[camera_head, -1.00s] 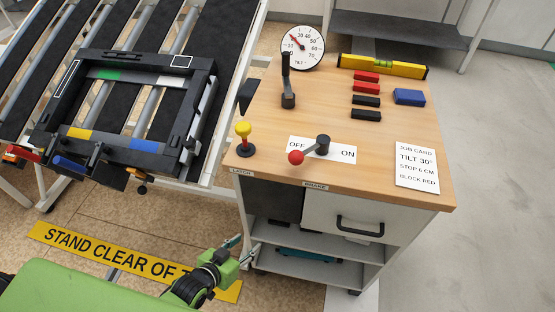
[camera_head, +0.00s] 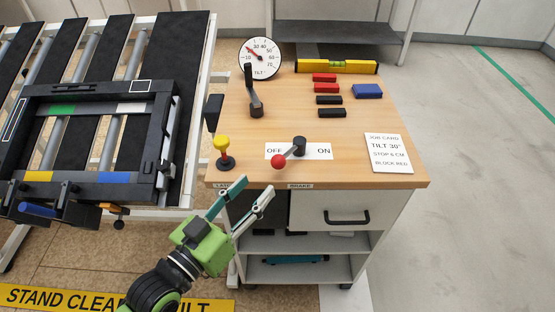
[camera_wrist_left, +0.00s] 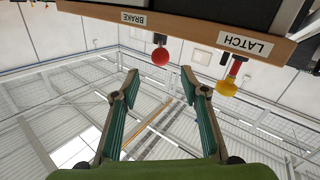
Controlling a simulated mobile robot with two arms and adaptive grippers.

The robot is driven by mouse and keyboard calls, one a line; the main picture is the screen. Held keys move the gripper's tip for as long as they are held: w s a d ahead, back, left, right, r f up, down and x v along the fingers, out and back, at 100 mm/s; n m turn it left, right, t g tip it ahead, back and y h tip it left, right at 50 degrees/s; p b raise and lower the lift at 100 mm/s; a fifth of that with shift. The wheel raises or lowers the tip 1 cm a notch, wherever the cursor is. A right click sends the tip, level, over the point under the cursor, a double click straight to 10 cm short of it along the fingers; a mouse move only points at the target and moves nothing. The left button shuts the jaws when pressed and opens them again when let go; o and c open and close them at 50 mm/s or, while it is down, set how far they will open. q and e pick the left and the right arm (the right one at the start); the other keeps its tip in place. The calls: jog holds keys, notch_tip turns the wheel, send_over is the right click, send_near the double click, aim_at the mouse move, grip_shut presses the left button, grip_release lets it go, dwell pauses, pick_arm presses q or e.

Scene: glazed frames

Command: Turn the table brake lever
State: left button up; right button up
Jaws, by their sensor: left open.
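The brake lever (camera_head: 290,154) has a black pivot and a red ball end. It stands on the wooden top at a plate marked OFF and ON, its ball pointing front-left on the OFF side. My left gripper (camera_head: 257,184) is open and empty, its fingertips near the top's front edge, short of the ball. In the left wrist view, the red ball (camera_wrist_left: 160,56) appears beyond the open fingers (camera_wrist_left: 160,74), between them and apart from them. A BRAKE label (camera_wrist_left: 133,19) is on the edge beside it. My right gripper is out of view.
A yellow latch knob (camera_head: 222,146) stands left of the lever; a black crank (camera_head: 254,105) is behind. A tilt gauge (camera_head: 260,58), blocks, a yellow level (camera_head: 337,66) and a job card (camera_head: 388,153) surround them. A roller table with a black frame (camera_head: 20,138) stands left.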

aim_at(274, 167)
pick_arm(q)
jog(key=p+x, duration=0.1)
jog(key=x, duration=0.9)
jog(key=shift+w+d, duration=0.1)
jog(key=shift+w, duration=0.05)
grip_shut()
